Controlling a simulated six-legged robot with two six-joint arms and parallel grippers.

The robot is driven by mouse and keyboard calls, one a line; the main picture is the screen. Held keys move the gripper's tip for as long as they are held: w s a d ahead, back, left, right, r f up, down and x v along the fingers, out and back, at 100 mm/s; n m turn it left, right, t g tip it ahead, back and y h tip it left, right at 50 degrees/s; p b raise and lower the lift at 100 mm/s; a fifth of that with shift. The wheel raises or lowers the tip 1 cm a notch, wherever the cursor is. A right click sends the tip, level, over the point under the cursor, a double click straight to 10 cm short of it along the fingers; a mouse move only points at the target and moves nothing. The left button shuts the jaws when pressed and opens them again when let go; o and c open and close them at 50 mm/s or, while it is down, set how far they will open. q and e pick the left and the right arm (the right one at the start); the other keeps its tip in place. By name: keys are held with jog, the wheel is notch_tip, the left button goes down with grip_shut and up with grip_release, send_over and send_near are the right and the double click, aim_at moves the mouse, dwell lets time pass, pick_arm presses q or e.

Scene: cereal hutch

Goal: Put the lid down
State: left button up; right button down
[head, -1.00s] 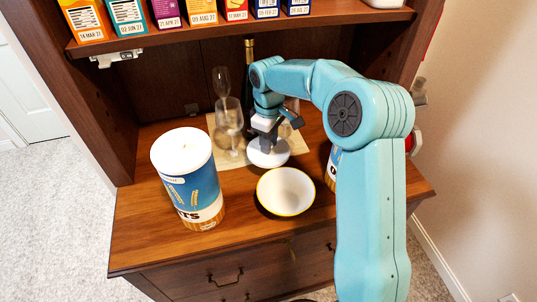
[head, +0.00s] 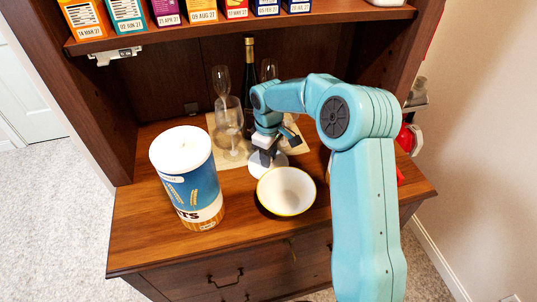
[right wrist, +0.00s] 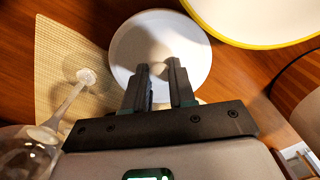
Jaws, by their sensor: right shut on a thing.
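The white round lid (head: 257,168) is under my right gripper (head: 265,153), behind the bowl on the wooden counter. In the right wrist view the lid (right wrist: 130,50) lies flat-on below the fingers (right wrist: 159,82), which are shut on its middle; the gripped part is mostly hidden by them. The lid lies partly over the woven mat. I cannot tell whether it touches the counter. My left gripper is not in view.
A white bowl with a yellow rim (head: 286,190) stands close in front of the lid. A blue oats canister (head: 188,185) stands left. Glasses (head: 229,118) and a dark bottle (head: 249,90) stand behind on the mat (head: 228,163). Boxes (head: 163,12) line the shelf above.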

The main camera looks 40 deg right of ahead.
jog(key=c, duration=0.9)
grip_release()
jog(key=shift+c, duration=0.2)
notch_tip(320, 180, up, 13)
jog(key=p, duration=0.2)
jog(key=shift+f, duration=0.1)
